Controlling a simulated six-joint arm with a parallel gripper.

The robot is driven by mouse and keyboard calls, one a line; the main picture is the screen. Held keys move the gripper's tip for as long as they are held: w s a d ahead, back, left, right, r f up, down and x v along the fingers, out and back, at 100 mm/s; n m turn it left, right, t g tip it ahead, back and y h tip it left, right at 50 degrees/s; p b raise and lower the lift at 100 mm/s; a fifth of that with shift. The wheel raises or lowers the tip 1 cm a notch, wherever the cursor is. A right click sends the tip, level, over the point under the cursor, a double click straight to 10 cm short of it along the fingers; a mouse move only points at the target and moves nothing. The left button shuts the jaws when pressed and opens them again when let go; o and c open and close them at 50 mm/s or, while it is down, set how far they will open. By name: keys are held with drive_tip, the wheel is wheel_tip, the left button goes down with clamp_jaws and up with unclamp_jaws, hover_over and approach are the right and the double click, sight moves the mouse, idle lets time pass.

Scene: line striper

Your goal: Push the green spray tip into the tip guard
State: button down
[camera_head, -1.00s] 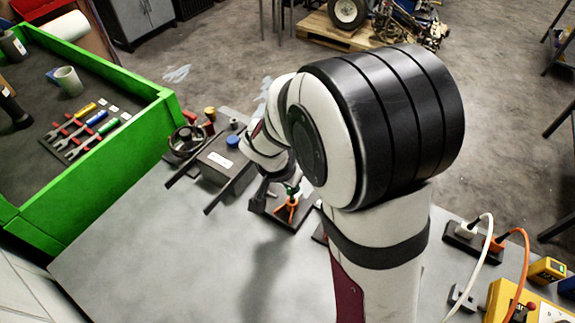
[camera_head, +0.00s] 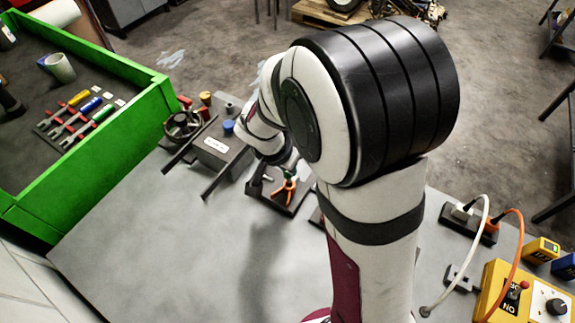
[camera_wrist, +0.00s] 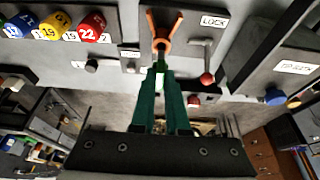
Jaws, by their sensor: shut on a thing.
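The orange tip guard (camera_head: 287,191) stands on a small dark plate on the grey bench, below the end of my arm. In the wrist view the Y-shaped tip guard (camera_wrist: 163,32) is straight ahead of my gripper (camera_wrist: 160,74), its fork opening away from me. My gripper's two teal fingers come together on a small green spray tip (camera_wrist: 160,66), mostly hidden between them. The tip is lined up with the guard's near end and very close to it; whether it has entered cannot be told. A bit of green also shows just above the guard in the head view.
Numbered blue, yellow and red caps (camera_wrist: 90,27) stand to the left in the wrist view. A LOCK label (camera_wrist: 214,21) and a red-knobbed lever (camera_wrist: 207,78) are close right. A grey box (camera_head: 218,150) with dark rails stands left of the guard. The front bench is clear.

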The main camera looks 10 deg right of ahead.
sight(285, 175)
drive_tip(key=shift+f, duration=2)
idle(0.8)
drive_tip(key=c, duration=0.5)
unclamp_jaws()
drive_tip(key=shift+v, duration=3.5)
